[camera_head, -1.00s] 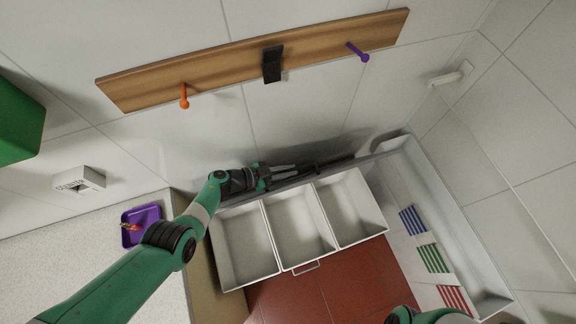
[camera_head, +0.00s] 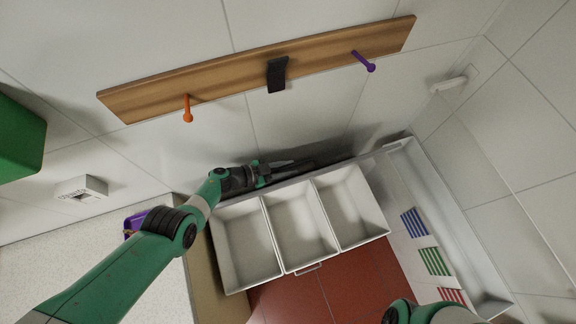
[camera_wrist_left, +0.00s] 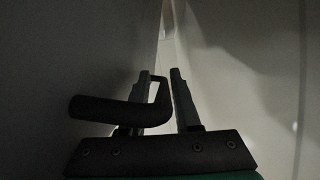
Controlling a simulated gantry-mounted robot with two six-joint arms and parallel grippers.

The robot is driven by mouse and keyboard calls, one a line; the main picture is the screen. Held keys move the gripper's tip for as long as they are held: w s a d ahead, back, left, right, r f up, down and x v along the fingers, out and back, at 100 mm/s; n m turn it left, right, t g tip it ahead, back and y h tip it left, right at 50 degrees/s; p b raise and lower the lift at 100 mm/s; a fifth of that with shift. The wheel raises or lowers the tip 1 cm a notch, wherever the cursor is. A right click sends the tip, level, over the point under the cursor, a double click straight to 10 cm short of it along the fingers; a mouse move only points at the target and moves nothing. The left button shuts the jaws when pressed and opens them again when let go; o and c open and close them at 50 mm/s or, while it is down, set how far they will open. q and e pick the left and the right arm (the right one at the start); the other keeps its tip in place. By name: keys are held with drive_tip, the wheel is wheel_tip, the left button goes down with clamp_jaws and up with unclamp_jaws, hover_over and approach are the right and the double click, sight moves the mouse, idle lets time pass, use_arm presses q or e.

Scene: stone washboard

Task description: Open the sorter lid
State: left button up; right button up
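The sorter (camera_head: 283,272) is a white bin with three compartments side by side, uncovered and empty from above. A thin handle (camera_head: 308,268) is on its front. My left gripper (camera_head: 298,164) is low behind the sorter's back rim, close to the wall. In the left wrist view its two fingers (camera_wrist_left: 160,85) are apart. A dark bent handle (camera_wrist_left: 110,110) lies across the left finger there, beside a dark grey surface; I cannot tell whether it sits between the fingers. No separate lid can be made out clearly. My right gripper is out of view.
A wooden rail (camera_head: 230,72) with an orange peg (camera_head: 188,110), a purple peg (camera_head: 364,62) and a black holder (camera_head: 277,75) is on the wall above. A counter (camera_head: 60,255) is at left. Blue, green and red striped items (camera_head: 433,261) lie in the right-hand trough.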

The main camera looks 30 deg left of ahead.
use_arm(q)
drive_tip(key=shift+o, duration=0.6)
drive_tip(key=shift+w+r, duration=0.1)
drive_tip(key=shift+r, duration=0.05)
drive_tip(key=shift+a+r+p, duration=0.2)
drive_tip(key=shift+r+p, duration=0.05)
drive_tip(key=shift+p, duration=0.15)
drive_tip(key=p+v, duration=0.7)
drive_tip(key=v, duration=0.4)
drive_tip(key=shift+s+f, duration=0.15)
drive_tip(key=shift+s, duration=0.15)
